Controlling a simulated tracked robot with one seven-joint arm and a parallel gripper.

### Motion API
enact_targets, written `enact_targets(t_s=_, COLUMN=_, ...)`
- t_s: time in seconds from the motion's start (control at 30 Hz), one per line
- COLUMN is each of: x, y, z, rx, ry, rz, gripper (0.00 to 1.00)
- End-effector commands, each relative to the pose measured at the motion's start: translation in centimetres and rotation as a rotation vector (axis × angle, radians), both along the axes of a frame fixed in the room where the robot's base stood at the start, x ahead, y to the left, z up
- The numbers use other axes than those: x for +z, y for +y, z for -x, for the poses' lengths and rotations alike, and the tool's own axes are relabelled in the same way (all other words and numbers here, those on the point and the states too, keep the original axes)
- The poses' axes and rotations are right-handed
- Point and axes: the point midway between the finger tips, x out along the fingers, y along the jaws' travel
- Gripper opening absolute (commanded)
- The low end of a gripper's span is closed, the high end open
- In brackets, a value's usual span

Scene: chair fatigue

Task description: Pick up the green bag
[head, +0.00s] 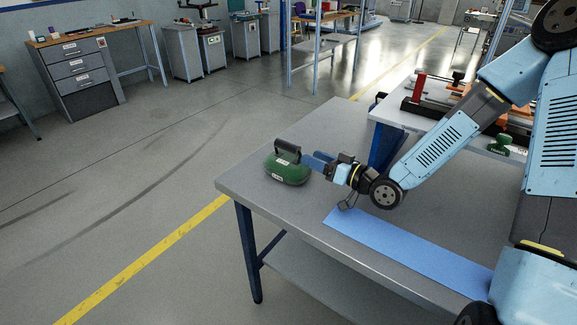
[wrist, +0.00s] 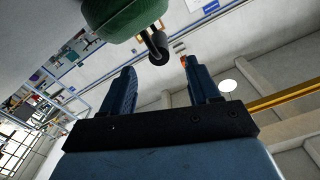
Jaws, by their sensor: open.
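The green bag (head: 287,171) sits on the grey table (head: 330,128) near its left corner, with a dark handle (head: 288,150) on top. My gripper (head: 309,159) is to the right of the bag at about handle height, its blue fingers pointing at it. In the wrist view the bag (wrist: 115,14) is at the top, and its handle (wrist: 158,46) lies just ahead of the gap between the fingertips (wrist: 157,64). The fingers are apart with nothing between them. In the head view I cannot tell whether a finger touches the bag.
A flat blue strip (head: 410,248) lies along the table's front edge, under my arm. A second table (head: 402,117) with red, black and orange items adjoins at the back right. A green object (head: 500,145) is on it. Floor left of the table is clear.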

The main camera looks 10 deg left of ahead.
Motion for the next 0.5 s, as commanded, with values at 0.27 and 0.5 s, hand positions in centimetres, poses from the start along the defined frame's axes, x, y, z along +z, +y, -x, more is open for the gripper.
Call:
enact_targets(t_s=0.27, x=0.0, y=4.1, z=-1.5, rx=0.004, ry=0.0, rz=0.0, gripper=0.61)
enact_targets(t_s=0.5, x=0.0, y=5.1, z=-1.9, rx=0.004, ry=0.001, rz=0.002, gripper=0.61)
